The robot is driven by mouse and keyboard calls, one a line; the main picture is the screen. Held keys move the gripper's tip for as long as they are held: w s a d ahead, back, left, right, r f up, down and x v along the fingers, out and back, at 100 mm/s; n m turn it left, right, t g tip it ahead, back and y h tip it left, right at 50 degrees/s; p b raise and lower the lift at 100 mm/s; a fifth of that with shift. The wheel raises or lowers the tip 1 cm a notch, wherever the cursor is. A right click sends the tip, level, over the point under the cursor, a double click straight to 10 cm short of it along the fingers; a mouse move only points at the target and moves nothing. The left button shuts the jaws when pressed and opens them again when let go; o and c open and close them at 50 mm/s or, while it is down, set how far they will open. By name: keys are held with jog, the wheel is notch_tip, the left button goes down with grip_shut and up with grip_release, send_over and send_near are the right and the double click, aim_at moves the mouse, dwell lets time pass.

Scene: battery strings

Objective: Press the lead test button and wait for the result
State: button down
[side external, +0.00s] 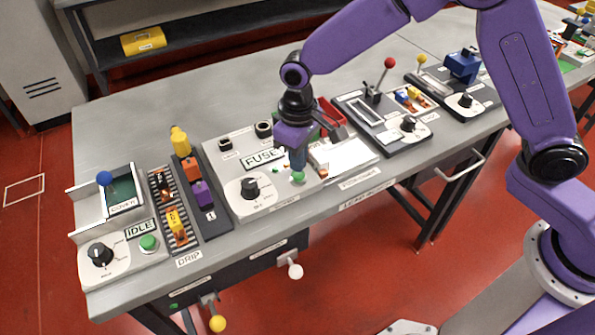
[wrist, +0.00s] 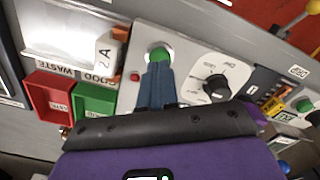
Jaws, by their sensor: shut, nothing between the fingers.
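My gripper (side external: 297,164) is shut and empty, pointing down over the front right of the panel labelled FUSE (side external: 222,168). A round green button (side external: 298,178) lies right at its fingertips. In the wrist view the blue fingers (wrist: 157,72) end at the near edge of this green button (wrist: 159,54). I cannot tell whether they touch it. The button's own label is not readable, so I cannot confirm that it is the lead test button. A black dial (side external: 249,187) sits left of it on the same panel.
A second green button (side external: 148,242) stands beside a display reading IDLE (side external: 140,227) at the left. Red (wrist: 50,98) and green (wrist: 95,100) bins lie beside the panel in the wrist view. A red-knobbed lever (side external: 389,63) stands to the right.

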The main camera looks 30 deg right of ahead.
aim_at(298, 174)
jog(key=shift+f, duration=1.15)
dwell(0.8)
jog(key=shift+r, duration=3)
jog(key=shift+s+d+r, duration=0.15)
jog(key=shift+s+r, duration=0.05)
jog(key=shift+s, duration=0.05)
jog(key=s+d+r+n, duration=0.3)
jog(key=s+d, duration=0.8)
jog(key=s, duration=0.2)
jog(key=s+d+r+n, duration=0.2)
jog(key=s+d+n, duration=0.1)
jog(key=s+d, duration=0.9)
jog(key=shift+s+r+n, duration=0.3)
jog(key=shift+s+r, duration=0.1)
jog(key=shift+s, duration=0.3)
